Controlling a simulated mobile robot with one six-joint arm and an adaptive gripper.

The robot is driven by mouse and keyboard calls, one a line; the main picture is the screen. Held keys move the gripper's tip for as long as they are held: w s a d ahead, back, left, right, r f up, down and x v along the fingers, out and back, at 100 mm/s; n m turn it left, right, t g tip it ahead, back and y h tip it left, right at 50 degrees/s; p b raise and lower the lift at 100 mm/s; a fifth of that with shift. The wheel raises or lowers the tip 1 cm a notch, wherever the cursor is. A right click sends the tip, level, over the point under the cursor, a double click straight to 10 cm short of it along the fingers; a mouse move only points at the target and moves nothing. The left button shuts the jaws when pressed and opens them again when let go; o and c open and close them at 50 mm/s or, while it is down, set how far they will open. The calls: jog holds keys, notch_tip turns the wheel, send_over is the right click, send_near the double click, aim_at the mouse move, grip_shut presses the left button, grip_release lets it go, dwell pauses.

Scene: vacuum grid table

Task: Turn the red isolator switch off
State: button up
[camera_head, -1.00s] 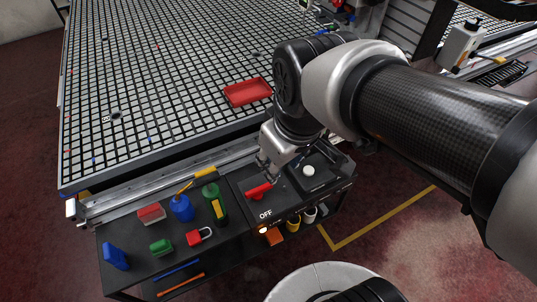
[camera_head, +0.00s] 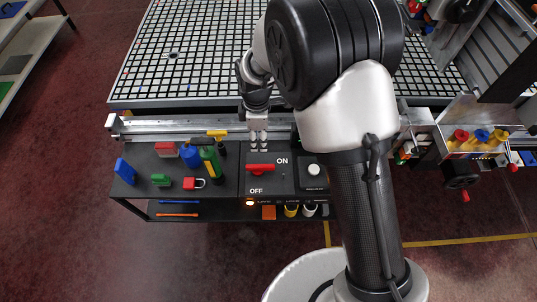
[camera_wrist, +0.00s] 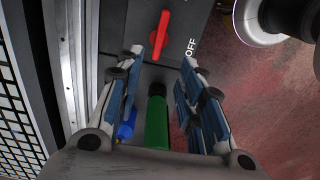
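The red isolator switch handle (camera_head: 260,167) lies sideways on a dark panel (camera_head: 285,185), pointing left and right. The white "OFF" label is below it and "ON" is at its upper right. In the wrist view the handle (camera_wrist: 160,33) runs up and down the picture, with "OFF" to its right. My gripper (camera_head: 259,147) is behind the handle, towards the grid table. In the wrist view my gripper (camera_wrist: 162,65) has its fingers apart with nothing held. The handle is beyond the fingertips, and no contact shows.
Left of the panel stand a green bottle (camera_head: 210,165), a blue bottle (camera_head: 190,153), a red padlock (camera_head: 194,183) and several coloured blocks. A white round button (camera_head: 314,170) is right of the switch. A metal rail (camera_head: 170,128) runs behind, before the grid table (camera_head: 190,65).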

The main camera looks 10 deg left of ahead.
aim_at(260, 166)
notch_tip(260, 166, down, 17)
jog(key=b, duration=0.4)
jog(key=shift+r+b, duration=0.1)
jog(key=shift+b, duration=0.2)
jog(key=shift+c, duration=0.5)
grip_shut()
